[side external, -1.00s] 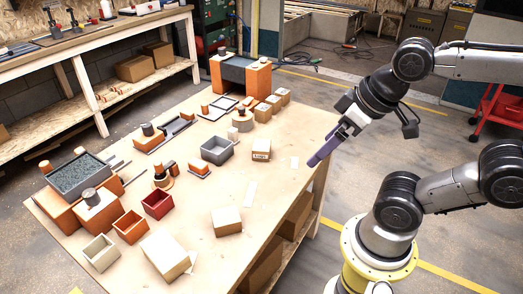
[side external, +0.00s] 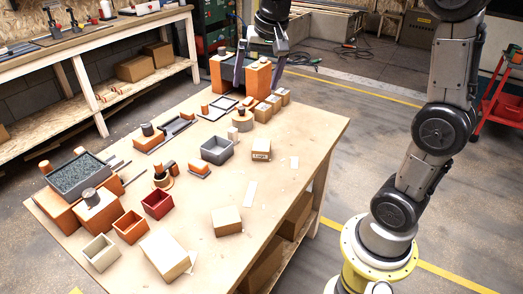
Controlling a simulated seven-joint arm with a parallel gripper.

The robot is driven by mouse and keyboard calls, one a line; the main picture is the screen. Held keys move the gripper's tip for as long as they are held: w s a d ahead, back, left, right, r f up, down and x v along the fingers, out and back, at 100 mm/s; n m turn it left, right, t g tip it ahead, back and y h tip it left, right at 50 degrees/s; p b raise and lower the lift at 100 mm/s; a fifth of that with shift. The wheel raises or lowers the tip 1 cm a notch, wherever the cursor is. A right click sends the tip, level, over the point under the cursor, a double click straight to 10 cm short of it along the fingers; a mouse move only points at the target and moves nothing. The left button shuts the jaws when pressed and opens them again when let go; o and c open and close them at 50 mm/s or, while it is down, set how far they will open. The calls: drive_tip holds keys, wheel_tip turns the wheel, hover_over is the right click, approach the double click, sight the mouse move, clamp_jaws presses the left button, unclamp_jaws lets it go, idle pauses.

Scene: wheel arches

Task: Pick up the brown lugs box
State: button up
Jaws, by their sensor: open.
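Several small brown cardboard boxes are on the table, and their lettering is too small to read, so I cannot tell which is the lugs box. One box with a dark label (side external: 261,150) sits alone right of the grey bin. A group of small boxes stands at the far edge, among them a front one (side external: 263,112), a middle one (side external: 274,103) and a rear one (side external: 283,96). My gripper (side external: 256,82) points down at the table's far end, with its purple fingers spread wide and nothing seen between them but the orange-and-dark arch piece behind or below.
The orange-and-dark arch piece (side external: 258,78) stands tall close to my gripper. A grey bin (side external: 217,149), a red bin (side external: 157,204), an orange bin (side external: 130,227) and larger cartons (side external: 226,221) occupy the table (side external: 310,140). Its right side is mostly clear.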

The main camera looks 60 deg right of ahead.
drive_tip(key=w+d+f+m+g, duration=0.1)
drive_tip(key=w+d+f+m, duration=0.1)
drive_tip(key=w+d+f, duration=0.35)
drive_tip(key=m+g, duration=0.1)
drive_tip(key=g, duration=0.2)
hover_over(261, 144)
drive_tip(key=shift+y, duration=0.4)
drive_tip(key=f, duration=1.9)
drive_tip(key=shift+d, duration=0.3)
drive_tip(key=shift+s+a+f, duration=0.1)
drive_tip(key=shift+a+f, duration=0.1)
drive_tip(key=shift+f, duration=1.25)
drive_tip(key=shift+s+a+f, duration=0.1)
drive_tip(key=shift+a+f, duration=0.1)
drive_tip(key=shift+f, duration=1.25)
drive_tip(key=c, duration=1.5)
drive_tip(key=shift+o, duration=0.2)
drive_tip(key=shift+w+r, duration=0.1)
drive_tip(key=shift+r, duration=0.05)
